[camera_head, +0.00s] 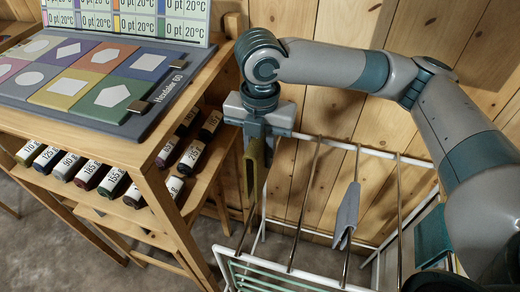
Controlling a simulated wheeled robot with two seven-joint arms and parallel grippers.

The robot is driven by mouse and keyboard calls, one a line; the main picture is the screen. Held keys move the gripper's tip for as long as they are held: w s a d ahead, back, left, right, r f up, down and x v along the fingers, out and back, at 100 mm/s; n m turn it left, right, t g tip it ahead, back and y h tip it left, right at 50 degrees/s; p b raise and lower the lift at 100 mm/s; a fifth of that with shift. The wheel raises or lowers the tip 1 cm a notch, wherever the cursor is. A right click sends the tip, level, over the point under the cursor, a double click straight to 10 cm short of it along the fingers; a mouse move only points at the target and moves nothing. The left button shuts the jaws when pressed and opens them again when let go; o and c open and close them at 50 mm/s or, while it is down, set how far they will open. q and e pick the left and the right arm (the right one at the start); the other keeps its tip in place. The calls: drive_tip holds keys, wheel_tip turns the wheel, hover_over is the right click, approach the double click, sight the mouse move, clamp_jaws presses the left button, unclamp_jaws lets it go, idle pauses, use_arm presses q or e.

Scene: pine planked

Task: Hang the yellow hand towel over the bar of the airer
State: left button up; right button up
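The airer (300,282) stands right of the wooden table, with a white frame and several thin metal bars running away from me. The yellow hand towel (254,168) looks dark olive-yellow and hangs in a narrow fold at the far end of the leftmost bar (263,190). I cannot tell whether it straddles that bar or hangs beside it. My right gripper (257,130) comes in from the right, points down and appears shut on the towel's top edge. The fingertips are partly hidden. My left gripper is out of view.
The wooden table (150,150) at left carries a board (95,80) with coloured squares and white shapes; labelled bottles (112,182) lie on the shelf below. A plank wall (330,100) closes the back. A teal object (432,238) stands at right.

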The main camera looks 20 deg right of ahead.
drive_tip(key=shift+f, duration=1.3)
drive_tip(key=shift+d, duration=0.1)
